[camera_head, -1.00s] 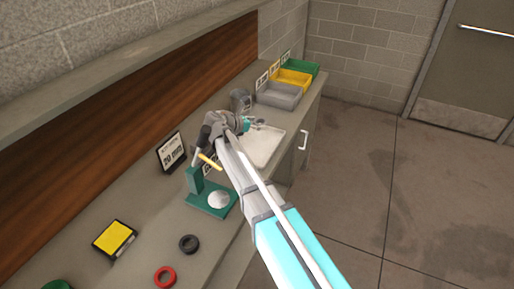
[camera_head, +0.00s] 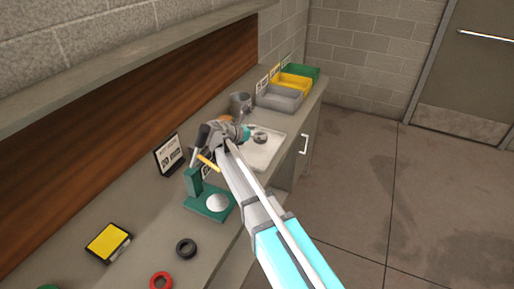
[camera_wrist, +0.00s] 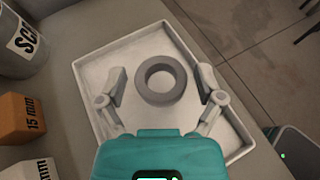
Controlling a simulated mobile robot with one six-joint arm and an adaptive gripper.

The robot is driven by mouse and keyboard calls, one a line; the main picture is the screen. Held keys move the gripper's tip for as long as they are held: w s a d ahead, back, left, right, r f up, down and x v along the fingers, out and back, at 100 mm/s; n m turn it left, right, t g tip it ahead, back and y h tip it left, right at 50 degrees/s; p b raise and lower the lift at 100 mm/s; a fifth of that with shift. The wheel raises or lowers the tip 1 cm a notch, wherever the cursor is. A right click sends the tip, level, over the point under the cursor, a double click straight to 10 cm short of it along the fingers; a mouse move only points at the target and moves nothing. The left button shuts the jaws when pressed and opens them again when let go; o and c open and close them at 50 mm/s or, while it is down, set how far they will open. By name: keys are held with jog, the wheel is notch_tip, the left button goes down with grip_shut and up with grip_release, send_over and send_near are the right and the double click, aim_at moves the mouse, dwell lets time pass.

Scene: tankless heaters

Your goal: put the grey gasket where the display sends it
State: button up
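The grey gasket (camera_wrist: 140,86) is a thick ring lying flat in a white square tray (camera_wrist: 104,54) in the wrist view. In the head view the gasket (camera_head: 261,133) shows in the tray (camera_head: 277,151), just right of my gripper. My gripper (camera_wrist: 166,86) is open, with one finger to each side of the gasket and clear space between; its height above the ring is hard to tell. The display (camera_head: 170,154) stands against the back of the bench and reads "20 mm"; its smaller top line is unreadable.
Grey (camera_head: 280,97), yellow (camera_head: 293,82) and green (camera_head: 301,70) bins stand behind the tray, with small labels. A grey cup (camera_wrist: 22,42) marked "SC" and an orange "15 mm" block (camera_wrist: 22,118) sit left of the tray. A green stand (camera_head: 194,180), black ring (camera_head: 186,248) and red ring (camera_head: 161,281) are nearer.

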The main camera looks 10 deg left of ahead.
dwell(0.4)
jog(key=shift+w, duration=0.1)
dwell(0.3)
jog(key=shift+d, duration=0.1)
jog(key=s+d+f+m+g+y+p, duration=0.1)
jog(key=s+d+m+g, duration=0.1)
jog(key=s+d+m, duration=0.3)
jog(key=d+f+m+g+p, duration=0.1)
jog(key=d+m+g, duration=0.1)
jog(key=d, duration=0.4)
jog(key=s+d+m+g+y+p, duration=0.2)
jog(key=s+d+m+y+p, duration=0.1)
jog(key=s+d+m, duration=0.4)
jog(key=s+d+f+m+g+y+p, duration=0.1)
jog(key=s+d+m+y, duration=0.4)
jog(key=s+m, duration=0.7)
jog(key=shift+s+d+f+m+g+y+p, duration=0.3)
jog(key=shift+s+d+g+y+p, duration=0.1)
jog(key=shift+d+g+p, duration=0.6)
jog(key=shift+d, duration=0.1)
